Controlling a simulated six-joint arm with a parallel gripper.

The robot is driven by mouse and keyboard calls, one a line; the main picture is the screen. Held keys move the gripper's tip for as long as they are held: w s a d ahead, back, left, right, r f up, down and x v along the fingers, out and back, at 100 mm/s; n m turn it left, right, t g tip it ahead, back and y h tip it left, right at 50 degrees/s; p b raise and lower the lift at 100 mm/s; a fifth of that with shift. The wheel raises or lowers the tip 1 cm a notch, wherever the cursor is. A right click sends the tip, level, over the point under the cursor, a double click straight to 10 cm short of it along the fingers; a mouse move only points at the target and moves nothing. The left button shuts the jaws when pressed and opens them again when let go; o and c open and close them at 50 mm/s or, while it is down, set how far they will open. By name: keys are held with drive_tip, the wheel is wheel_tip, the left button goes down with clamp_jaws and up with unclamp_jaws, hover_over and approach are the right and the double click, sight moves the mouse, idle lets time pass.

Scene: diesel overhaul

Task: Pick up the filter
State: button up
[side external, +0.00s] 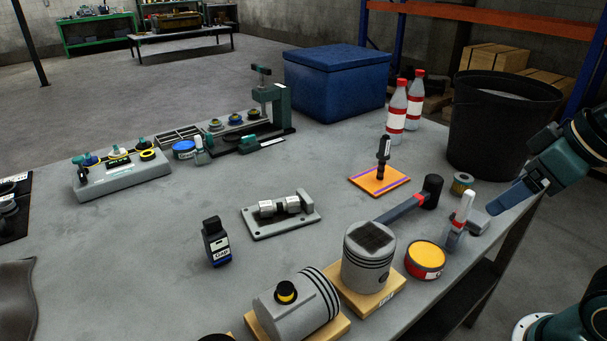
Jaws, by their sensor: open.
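My gripper (508,194) comes in from the right, at the table's right edge. It is open, and it is to the right of the filter and apart from it. The exact gap between the fingers is hard to see.
A red-and-yellow tin (425,260), a piston (368,258) and a black bucket (503,125) are nearby. The table's centre left has free room.

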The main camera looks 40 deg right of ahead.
drive_tip(key=m+g, duration=0.6)
drive_tip(key=m, duration=1.1)
hover_over(464, 177)
wheel_tip(464, 177, down, 8)
drive_tip(key=shift+s+a+f, duration=0.1)
drive_tip(key=shift+f, duration=4.25)
